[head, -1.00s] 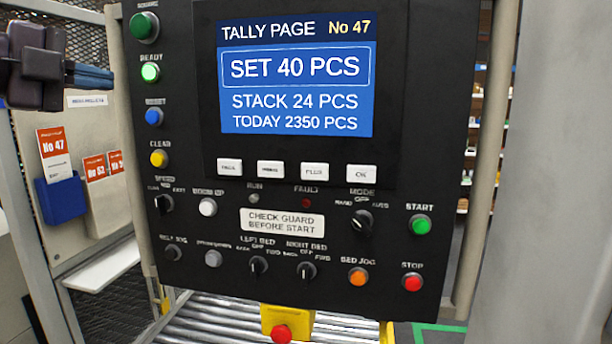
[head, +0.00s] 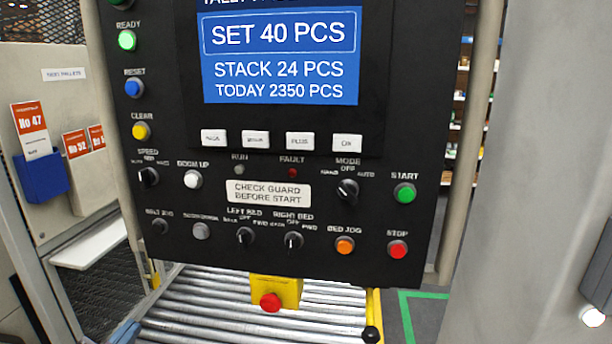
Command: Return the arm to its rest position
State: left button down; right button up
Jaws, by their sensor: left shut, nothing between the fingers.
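The rest of the left arm is out of the picture. My right gripper is not in view. The panel's screen (head: 280,75) reads SET 40 PCS, STACK 24 PCS, TODAY 2350 PCS. The READY lamp (head: 127,40) is lit green.
A roller bed (head: 200,315) runs below the panel, with a yellow box and red button (head: 270,302) above it. A grey board with a blue holder (head: 42,177) and red cards is at the left. A grey column (head: 530,150) fills the right.

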pick_arm(q)
jog(key=s+d+f+n+g+y, duration=0.1)
jog(key=s+f+n+g+y, duration=0.2)
jog(key=s+f, duration=0.7)
jog(key=s+d+f+n+g+y, duration=0.2)
jog(key=s+f, duration=0.8)
jog(key=f, duration=0.5)
jog(key=n+g+y, duration=0.1)
jog(key=n+g, duration=0.1)
jog(key=g, duration=0.1)
jog(key=shift+s+n+y, duration=0.2)
jog(key=shift+n+y, duration=0.1)
jog(key=shift+y, duration=0.1)
jog(key=shift+f, duration=0.1)
